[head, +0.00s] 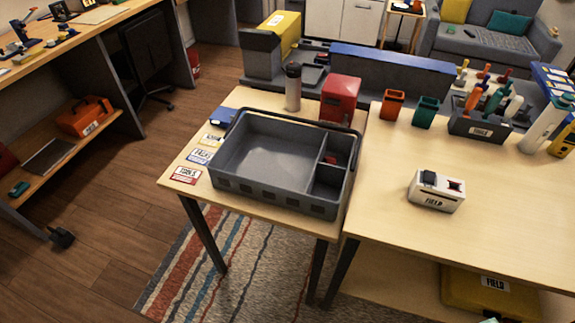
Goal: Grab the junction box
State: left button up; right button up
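Neither of my grippers shows in the head view, and nothing is seen touching the box.
A grey divided tray (262,160) with a raised handle fills most of the left table. Orange (394,106) and green (425,112) cups and a tool holder (478,128) stand behind the white box. The table's front right is clear.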

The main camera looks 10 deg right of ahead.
aim_at(447, 193)
jog(key=l+z, duration=0.1)
jog(key=z, duration=1.45)
jog(key=l+u, duration=0.1)
jog(key=l, duration=0.3)
jog(key=i+l+u, duration=0.1)
jog(key=l, duration=0.3)
